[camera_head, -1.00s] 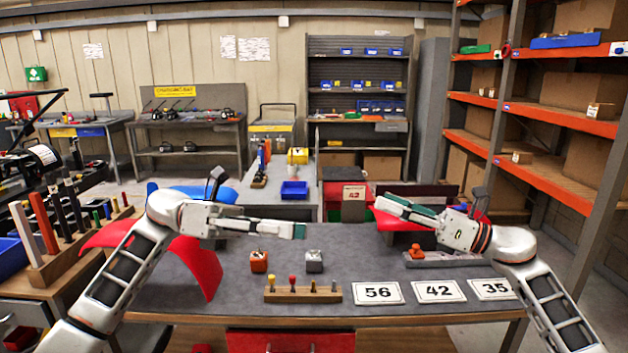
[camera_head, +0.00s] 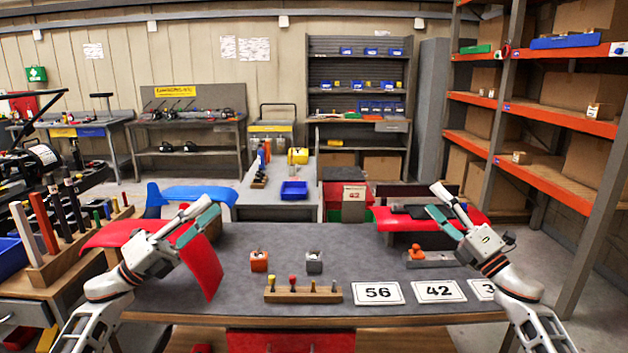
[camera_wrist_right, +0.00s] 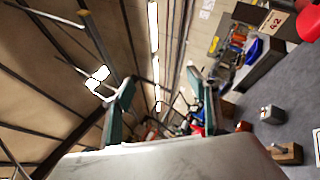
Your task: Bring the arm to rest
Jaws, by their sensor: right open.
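My left gripper (camera_head: 208,208) is raised at the left side of the grey workbench, in front of a curved red panel (camera_head: 204,268). Its fingers appear slightly apart, with nothing between them. My right gripper (camera_head: 434,200) is raised over the bench's right side, pointing up and to the left. In the right wrist view, its green-padded fingers (camera_wrist_right: 160,92) are wide apart and empty, with the roof behind them. Both grippers are clear of the small items on the bench.
The workbench (camera_head: 235,290) holds an orange block (camera_head: 259,261), a grey block (camera_head: 314,262), a wooden peg rack (camera_head: 303,295) and number cards such as 56 (camera_head: 377,293). A grey fixture with an orange part (camera_head: 418,254) lies near the right arm. Tall orange shelving (camera_head: 540,115) stands at right.

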